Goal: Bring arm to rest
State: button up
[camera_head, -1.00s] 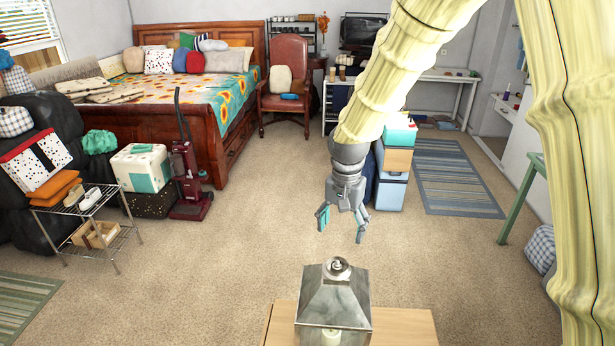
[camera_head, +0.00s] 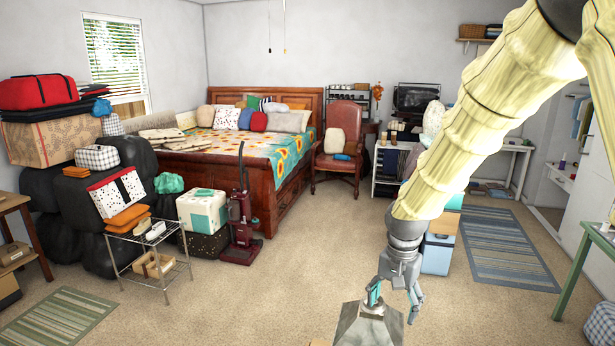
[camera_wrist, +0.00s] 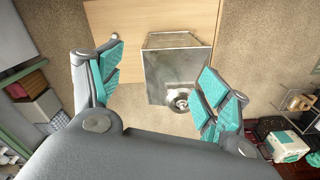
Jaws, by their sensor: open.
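My gripper (camera_head: 395,296) hangs from my arm, fingers pointing down, above and beside the top of a grey metal lantern (camera_head: 368,328) in the head view. In the wrist view my gripper (camera_wrist: 158,92) is open, with teal pads spread apart and nothing between them held. The lantern (camera_wrist: 178,62) shows between and beyond the fingers, with its knob (camera_wrist: 180,103) toward the gripper. It stands on a light wooden top (camera_wrist: 118,22). The lantern's lower part is cut off in the head view.
A wire rack (camera_head: 150,262) and a red vacuum cleaner (camera_head: 241,225) stand at left. The sleigh bed (camera_head: 240,190) and a red chair (camera_head: 340,150) are at the back. Stacked boxes (camera_head: 437,252) stand behind my arm. The carpet (camera_head: 270,285) in the middle is clear.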

jog(key=s+f+n+b, duration=0.15)
jog(key=s+f, duration=0.25)
jog(key=f, duration=0.6)
jog(key=s+f+b, duration=0.2)
jog(key=s+f, duration=0.1)
jog(key=f, duration=0.7)
jog(key=s+f+n+b, duration=0.15)
jog(key=s+f, duration=0.25)
jog(key=f, duration=0.6)
jog(key=s+d+f+n+b, duration=0.1)
jog(key=s+f+n+b, duration=0.1)
jog(key=s+f, duration=0.8)
jog(key=s+d+f+n+b, duration=0.1)
jog(key=s+f+b, duration=0.4)
jog(key=s+f, duration=0.6)
jog(key=shift+s+d+n, duration=0.35)
jog(key=shift+s+n, duration=0.05)
jog(key=shift+s, duration=1.8)
